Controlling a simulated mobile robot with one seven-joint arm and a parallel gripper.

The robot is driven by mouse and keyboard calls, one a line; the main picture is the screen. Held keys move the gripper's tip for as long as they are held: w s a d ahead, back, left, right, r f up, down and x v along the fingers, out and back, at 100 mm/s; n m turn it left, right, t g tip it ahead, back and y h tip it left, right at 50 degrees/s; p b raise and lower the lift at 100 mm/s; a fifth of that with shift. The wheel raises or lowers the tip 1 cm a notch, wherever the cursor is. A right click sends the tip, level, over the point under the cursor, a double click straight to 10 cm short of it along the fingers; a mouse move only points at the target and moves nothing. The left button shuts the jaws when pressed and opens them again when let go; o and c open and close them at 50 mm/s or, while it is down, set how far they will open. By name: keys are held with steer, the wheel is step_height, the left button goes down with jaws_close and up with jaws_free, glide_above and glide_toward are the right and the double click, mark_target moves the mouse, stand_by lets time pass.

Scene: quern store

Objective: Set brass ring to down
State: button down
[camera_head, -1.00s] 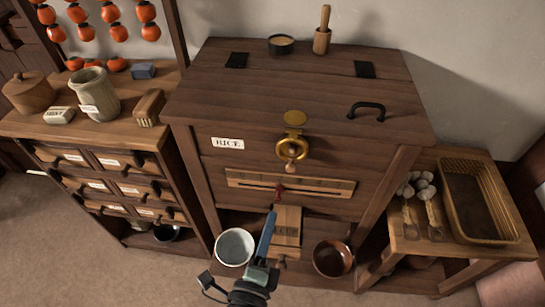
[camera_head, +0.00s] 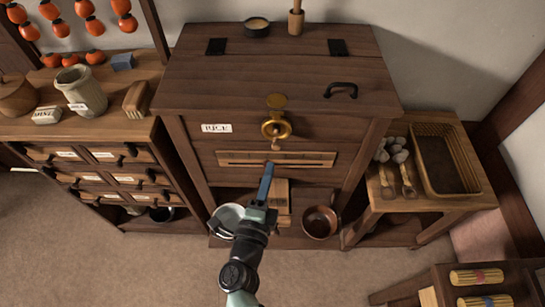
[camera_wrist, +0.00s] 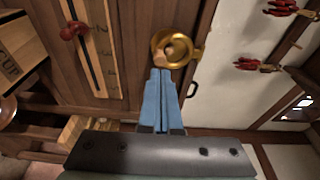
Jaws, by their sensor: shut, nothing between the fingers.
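A small wooden knob (camera_head: 275,145) shows at the ring's lower side. In the wrist view the ring (camera_wrist: 158,45) lies just beyond my fingertips, with a brass tab on its right. My gripper (camera_head: 268,166) has blue fingers, shut and empty, pointing up toward the ring. In the wrist view the closed fingertips (camera_wrist: 160,72) appear very near the ring and knob; I cannot tell whether they touch.
A slotted scale (camera_head: 230,158) runs across the chest below the ring; its red slider (camera_wrist: 74,31) shows in the wrist view. A white bowl (camera_head: 228,217) and a brown pan (camera_head: 320,222) stand below. Drawers (camera_head: 100,180) flank left, a basket table (camera_head: 425,206) right.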

mark_target(275, 149)
steer(key=shift+x, duration=2.1)
steer(key=shift+f+b, duration=0.1)
steer(key=shift+b, duration=0.2)
steer(key=w+f+b, duration=0.1)
steer(key=b, duration=0.3)
steer(key=shift+w+t, duration=0.15)
steer(key=shift+t, duration=0.25)
steer(key=b, duration=0.3)
steer(key=shift+w+r+t, duration=0.2)
steer(key=shift+r+t, duration=0.15)
steer(key=shift+t, duration=0.05)
steer(key=shift+r, duration=0.15)
